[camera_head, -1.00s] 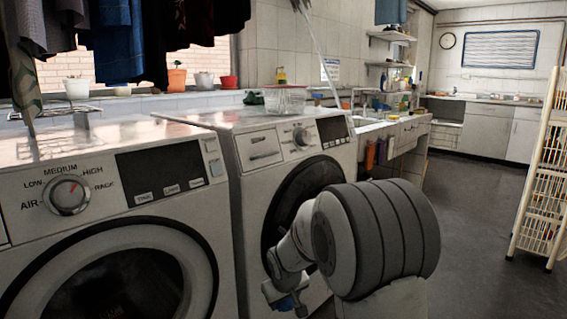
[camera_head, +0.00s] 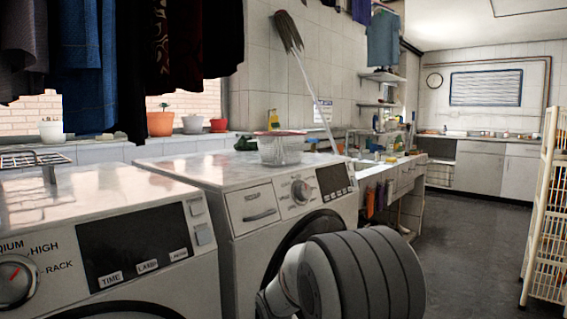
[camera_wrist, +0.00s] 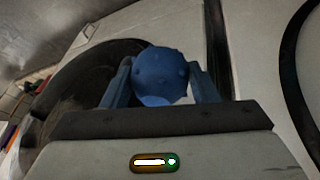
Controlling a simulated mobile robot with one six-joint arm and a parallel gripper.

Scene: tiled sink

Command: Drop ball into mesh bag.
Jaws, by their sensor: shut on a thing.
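A blue knobbly ball (camera_wrist: 160,76) is held between the two fingers of my gripper (camera_wrist: 160,85) in the wrist view. The gripper is shut on it. In the head view the gripper and ball are out of sight below the frame; only my arm shows in front of the right washing machine. A mesh basket (camera_head: 280,149) with a reddish rim stands on top of the right washing machine (camera_head: 235,158). I cannot tell whether it is the mesh bag, and no other mesh bag is clear in view.
The left washing machine (camera_head: 110,230) stands close in front. A wire rack (camera_head: 35,160) sits on it. A mop (camera_head: 302,70) leans on the tiled wall behind the basket. Clothes (camera_head: 100,50) hang at upper left. A white shelf rack (camera_head: 545,220) stands right; the dark floor (camera_head: 465,250) is clear.

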